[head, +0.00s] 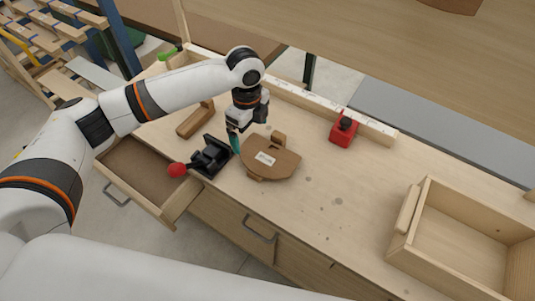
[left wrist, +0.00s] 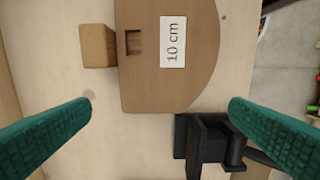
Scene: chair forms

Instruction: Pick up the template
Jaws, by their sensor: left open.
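The template is a brown wooden board with one rounded side and a white label (head: 283,166), lying on the workbench in the head view. In the left wrist view the template (left wrist: 150,75) fills the upper middle, and its label reads "10 cm". My left gripper (head: 235,141) points down just left of the template, close to its edge. Its green fingers (left wrist: 160,103) are spread wide, with nothing held between them. A small wooden block (head: 279,138) stands at the template's far edge; it also shows in the left wrist view (left wrist: 97,45). My right gripper is out of view.
A black clamp with a red knob (head: 209,157) sits left of the template, near the open drawer (head: 128,182). A wooden bar (head: 195,119), a red object (head: 343,133) and a marked strip (head: 320,107) lie behind. A wooden tray (head: 413,238) stands right; the bench between is clear.

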